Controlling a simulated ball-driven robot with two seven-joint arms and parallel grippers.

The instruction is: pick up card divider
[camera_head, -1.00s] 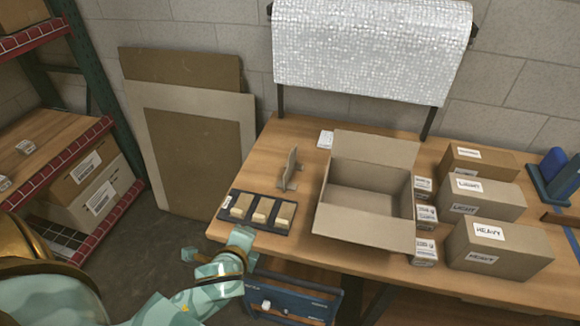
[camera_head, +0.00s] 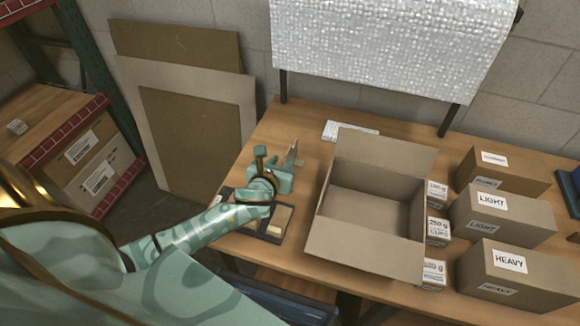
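The card divider (camera_head: 292,152) is a thin tan upright piece on the wooden table, left of the open box. Its lower part is hidden behind my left gripper. My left gripper (camera_head: 283,171) is right at the divider, on the near side of it as seen here. The fingers are partly hidden by the hand and wrist, so I cannot tell whether they are open, shut or touching the divider. My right gripper is not in view.
An open cardboard box (camera_head: 362,254) stands right of the divider. A dark tray with tan blocks (camera_head: 281,221) lies under my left forearm. Small white-labelled boxes (camera_head: 437,231) and larger boxes marked LIGHT (camera_head: 502,218) and HEAVY (camera_head: 518,276) stand farther right.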

